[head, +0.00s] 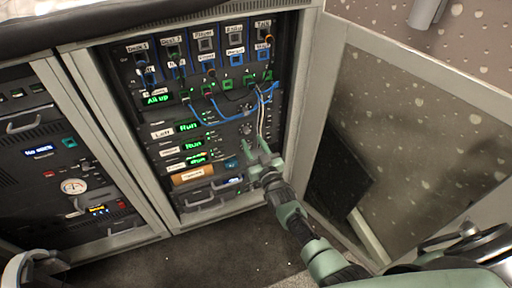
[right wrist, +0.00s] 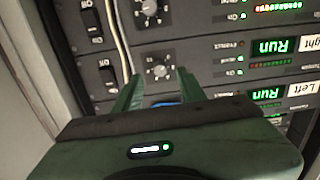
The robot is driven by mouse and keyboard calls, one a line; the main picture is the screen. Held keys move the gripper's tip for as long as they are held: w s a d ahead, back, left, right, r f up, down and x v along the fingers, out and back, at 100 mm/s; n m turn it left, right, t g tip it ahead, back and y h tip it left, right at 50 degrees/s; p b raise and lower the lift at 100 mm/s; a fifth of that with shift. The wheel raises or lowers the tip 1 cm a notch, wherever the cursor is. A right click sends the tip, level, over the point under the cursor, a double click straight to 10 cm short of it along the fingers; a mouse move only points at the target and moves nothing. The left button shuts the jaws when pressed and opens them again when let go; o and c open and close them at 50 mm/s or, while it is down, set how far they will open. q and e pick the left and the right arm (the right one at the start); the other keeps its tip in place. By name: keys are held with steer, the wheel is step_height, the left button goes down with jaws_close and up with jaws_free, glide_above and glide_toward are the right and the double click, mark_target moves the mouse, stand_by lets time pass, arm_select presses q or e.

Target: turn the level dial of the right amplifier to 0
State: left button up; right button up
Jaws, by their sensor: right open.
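The right amplifier, labelled Right (right wrist: 308,45), appears upside down in the right wrist view with a green Run display. Its round grey level dial (right wrist: 158,70) has marks around it. The pointer is too small to read. In the head view this dial (head: 246,129) shows small, just above my right gripper (head: 258,150). The gripper is open. In the right wrist view its two fingertips (right wrist: 158,86) stand on either side of the dial's lower edge in the picture. I cannot tell if they touch anything.
The left amplifier (right wrist: 300,92) is next to the right one. A similar dial (right wrist: 150,8) belongs to the neighbouring unit. A pale cable (right wrist: 118,38) hangs close beside the dial. Blue cables (head: 225,122) cross the rack above. A cabinet post (head: 297,110) stands right of the amplifiers.

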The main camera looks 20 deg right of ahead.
arm_select(q)
steer(key=shift+s+p+x, duration=0.15)
steer(key=shift+p+x, duration=0.05)
steer(key=shift+x, duration=0.7)
steer(key=shift+s+p+x, duration=0.15)
steer(key=shift+s+x, duration=0.05)
steer(key=shift+x, duration=0.75)
arm_select(e)
steer(key=shift+s, duration=1.9)
